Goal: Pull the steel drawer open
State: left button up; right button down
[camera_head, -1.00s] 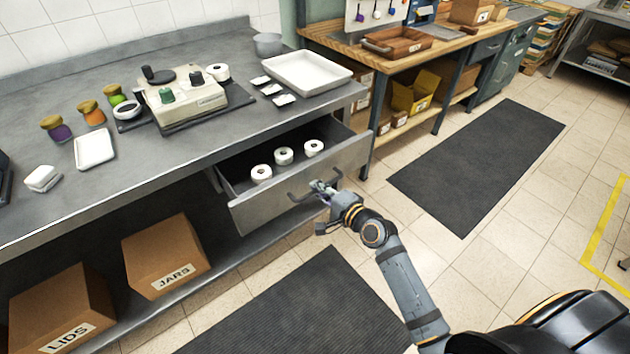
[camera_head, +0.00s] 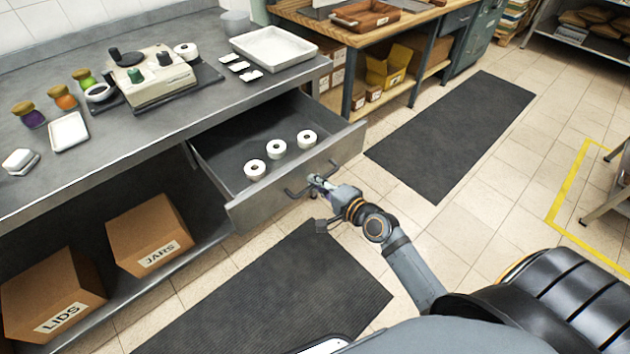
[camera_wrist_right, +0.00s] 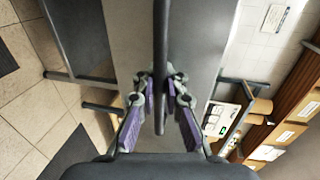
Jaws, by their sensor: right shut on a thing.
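The steel drawer (camera_head: 290,182) stands well open under the steel counter (camera_head: 190,117) in the head view. Several white rolls (camera_head: 277,149) lie inside it. A bar handle (camera_head: 296,192) runs across its front. My right gripper (camera_head: 316,184) is at the right part of the handle. In the right wrist view my right gripper (camera_wrist_right: 161,100) has its purple-padded fingers on both sides of the handle bar (camera_wrist_right: 160,60), shut on it. The fingertips are small in the head view. My left gripper is not in view.
Boxes marked JARS (camera_head: 149,234) and LIDS (camera_head: 54,297) sit on the shelf below the counter. A scale (camera_head: 150,78), small jars and a white tray (camera_head: 273,48) stand on top. Dark mats (camera_head: 450,135) lie on the clear tiled floor.

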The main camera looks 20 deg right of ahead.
jog(key=shift+r, duration=0.1)
jog(key=c, duration=1.4)
grip_release()
jog(key=shift+v, duration=3.75)
